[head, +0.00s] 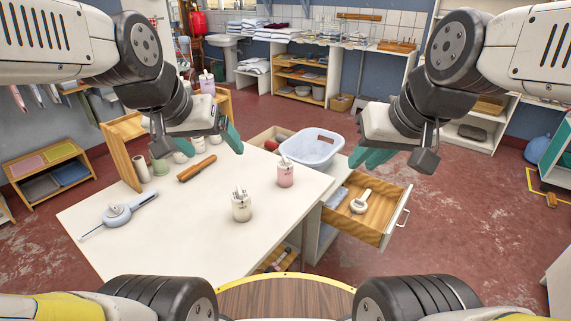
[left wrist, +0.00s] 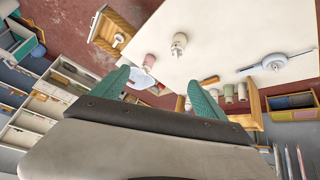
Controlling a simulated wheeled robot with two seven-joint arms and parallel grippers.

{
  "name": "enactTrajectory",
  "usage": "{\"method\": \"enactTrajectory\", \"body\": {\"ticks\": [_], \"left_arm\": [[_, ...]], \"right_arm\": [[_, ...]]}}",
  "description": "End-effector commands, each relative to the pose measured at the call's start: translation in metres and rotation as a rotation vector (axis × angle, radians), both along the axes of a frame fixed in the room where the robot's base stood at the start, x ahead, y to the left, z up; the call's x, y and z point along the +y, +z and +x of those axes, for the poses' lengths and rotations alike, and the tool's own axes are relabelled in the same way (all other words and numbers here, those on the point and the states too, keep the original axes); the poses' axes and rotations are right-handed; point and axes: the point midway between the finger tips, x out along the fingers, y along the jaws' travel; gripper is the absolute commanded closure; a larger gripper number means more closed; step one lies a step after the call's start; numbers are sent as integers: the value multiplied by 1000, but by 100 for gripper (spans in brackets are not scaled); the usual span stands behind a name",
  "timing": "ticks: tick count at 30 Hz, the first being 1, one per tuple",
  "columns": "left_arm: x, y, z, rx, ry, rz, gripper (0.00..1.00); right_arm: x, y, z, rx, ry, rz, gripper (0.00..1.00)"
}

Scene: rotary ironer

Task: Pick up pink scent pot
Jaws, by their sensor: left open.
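The pink scent pot (head: 286,175) stands upright on the white table near its right edge, with pale sticks or a stopper on top. It also shows in the left wrist view (left wrist: 149,60), beyond the fingers. A similar white pot (head: 241,208) stands nearer to me on the table. My left gripper (head: 232,140) is above the far part of the table, left of and apart from the pink pot. In the left wrist view its teal fingers (left wrist: 161,92) are spread with nothing between them. My right gripper (head: 370,156) hangs right of the white tub; its finger gap is unclear.
A white tub (head: 311,148) sits behind the pink pot. An open drawer (head: 376,210) with a white round tool juts out right of the table. A brown roller (head: 197,168) and a grey-white handled tool (head: 117,215) lie on the table. The table's front middle is clear.

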Motion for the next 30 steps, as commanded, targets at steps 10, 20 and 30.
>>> {"method": "enactTrajectory", "body": {"ticks": [10,20,30], "left_arm": [[-10,-30,136,-127,-38,55,17],[-33,-93,246,-262,-96,79,17],[-66,-190,324,-402,-160,65,17]], "right_arm": [[0,0,0,0,0,0,79],[0,0,0,0,0,0,79],[0,0,0,0,0,0,79]]}}
